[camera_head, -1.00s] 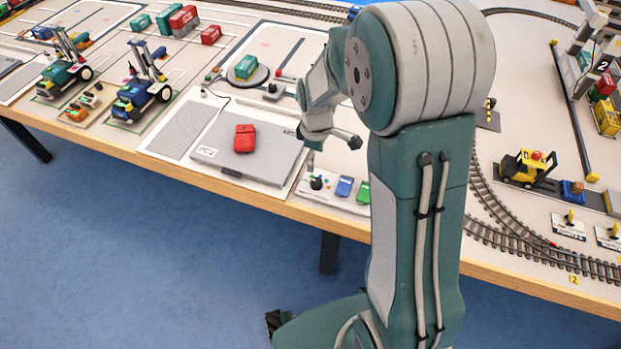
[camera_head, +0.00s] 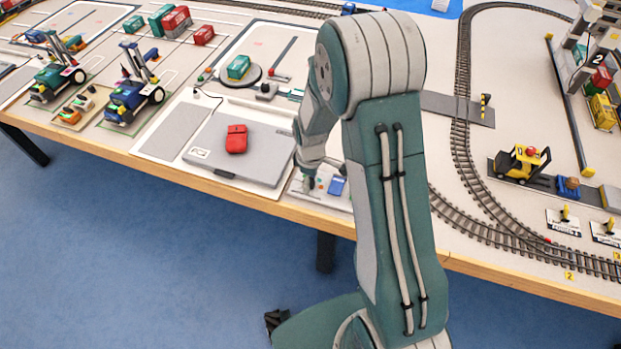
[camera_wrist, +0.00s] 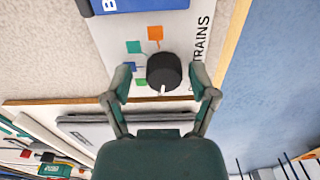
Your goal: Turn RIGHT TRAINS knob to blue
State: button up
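The black TRAINS knob (camera_wrist: 163,70) shows in the wrist view, with a white pointer mark at its lower edge. My gripper (camera_wrist: 163,82) is open, with one finger on each side of the knob and a visible gap on both sides. In the head view my gripper (camera_head: 311,179) is at the control panel (camera_head: 310,194) and covers the knob.
A blue block (camera_head: 337,186) sits on the panel just right of my gripper; its edge also shows in the wrist view (camera_wrist: 140,4). A grey laptop-like case (camera_head: 210,155) with a red object (camera_head: 236,139) lies to the left. The table's wooden front edge (camera_head: 225,193) is close.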

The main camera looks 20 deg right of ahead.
jog(key=c, duration=0.5)
jog(key=shift+a, duration=0.3)
grip_shut()
jog(key=shift+m, duration=0.3)
jog(key=m, duration=0.2)
jog(key=shift+w+m, duration=0.1)
jog(key=shift+m, duration=0.3)
jog(key=m, duration=0.4)
jog(key=shift+m, duration=0.3)
jog(key=m, duration=0.4)
jog(key=shift+w+r+m, duration=0.1)
jog(key=shift+m, duration=1.7)
